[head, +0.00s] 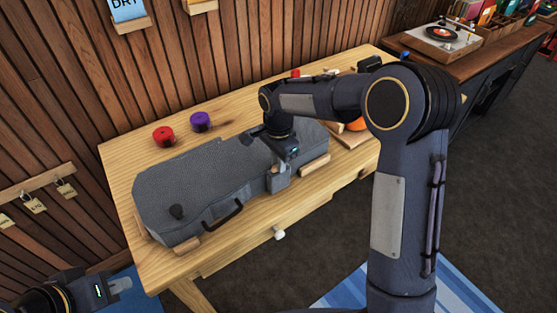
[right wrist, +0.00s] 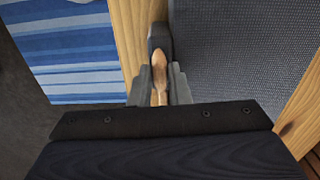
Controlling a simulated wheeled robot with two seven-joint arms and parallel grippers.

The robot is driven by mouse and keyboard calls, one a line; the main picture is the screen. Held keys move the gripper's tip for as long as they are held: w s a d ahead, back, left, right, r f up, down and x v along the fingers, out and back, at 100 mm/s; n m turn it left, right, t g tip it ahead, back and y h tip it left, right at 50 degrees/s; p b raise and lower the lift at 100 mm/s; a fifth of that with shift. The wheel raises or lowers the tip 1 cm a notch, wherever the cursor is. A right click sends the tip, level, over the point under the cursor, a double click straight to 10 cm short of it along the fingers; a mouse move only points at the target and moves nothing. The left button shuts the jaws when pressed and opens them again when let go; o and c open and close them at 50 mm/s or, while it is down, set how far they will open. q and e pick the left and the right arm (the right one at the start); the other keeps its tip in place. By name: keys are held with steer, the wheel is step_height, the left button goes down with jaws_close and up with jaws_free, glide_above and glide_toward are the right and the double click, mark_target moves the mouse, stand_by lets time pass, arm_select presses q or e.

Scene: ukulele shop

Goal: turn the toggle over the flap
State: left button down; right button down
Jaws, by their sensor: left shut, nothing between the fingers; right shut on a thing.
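A grey instrument case (head: 200,175) lies closed on the wooden table. A small grey flap (head: 277,183) hangs at its front side, near the right end; it also shows in the right wrist view (right wrist: 159,37). My right gripper (head: 288,160) is at this flap, pointing down. In the right wrist view its fingers (right wrist: 159,88) are shut on a tan wooden toggle (right wrist: 159,68), which lies against the flap. In the head view the toggle is hidden by the gripper. My left gripper (head: 120,285) is shut and empty at the lower left, away from the case.
Wooden blocks (head: 186,246) sit at the case's edges.

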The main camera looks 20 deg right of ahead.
steer(key=n, duration=0.4)
steer(key=shift+n, duration=0.3)
steer(key=n, duration=0.9)
steer(key=shift+n+p, duration=0.4)
steer(key=shift+n, duration=1.5)
steer(key=c, duration=1.4)
jaws_free()
steer(key=shift+o, duration=0.2)
